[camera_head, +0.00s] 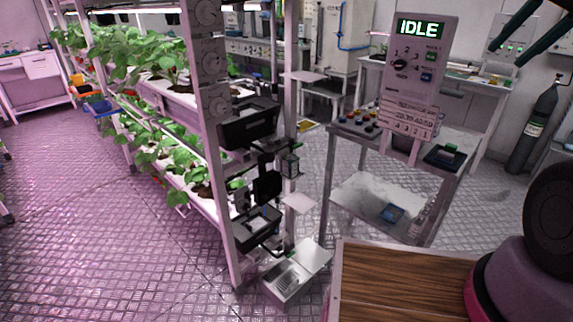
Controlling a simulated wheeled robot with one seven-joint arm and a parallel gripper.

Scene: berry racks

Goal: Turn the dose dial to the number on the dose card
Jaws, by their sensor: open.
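The cart (335,150) carries several coloured knobs and a black tray (445,156). A plant rack (222,190) stands left, a gas cylinder (534,125) right. Floor on the left is clear.

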